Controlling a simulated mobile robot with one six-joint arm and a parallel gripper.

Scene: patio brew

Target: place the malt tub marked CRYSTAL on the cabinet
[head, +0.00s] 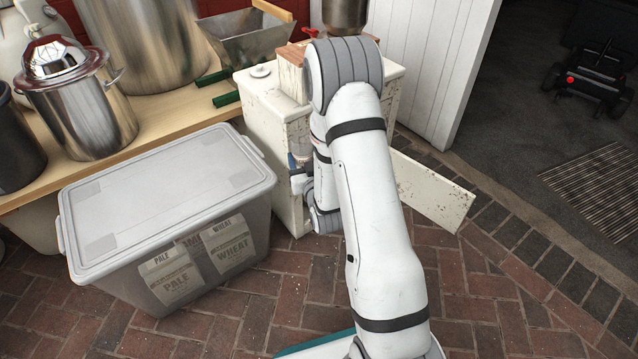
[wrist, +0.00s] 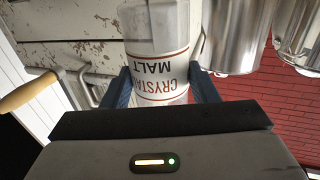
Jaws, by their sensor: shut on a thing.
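The clear tub marked CRYSTAL MALT (wrist: 160,68) is between the two blue fingers of my gripper (wrist: 161,85) in the wrist view. My gripper is shut on it, and its lettering appears upside down there. The white cabinet (head: 262,108) with chipped paint stands left of and behind my arm in the head view. Chipped white boards also show behind the tub in the wrist view (wrist: 75,28). I cannot tell whether the tub touches anything besides the fingers.
A low white panel (head: 435,192) juts out right of the cabinet. A grey lidded bin (head: 165,195) with bags marked PALE and WHEAT stands on the brick floor at left. A wooden bench (head: 165,125) holds metal pots (head: 80,105). A wooden handle (wrist: 28,92) shows near my gripper.

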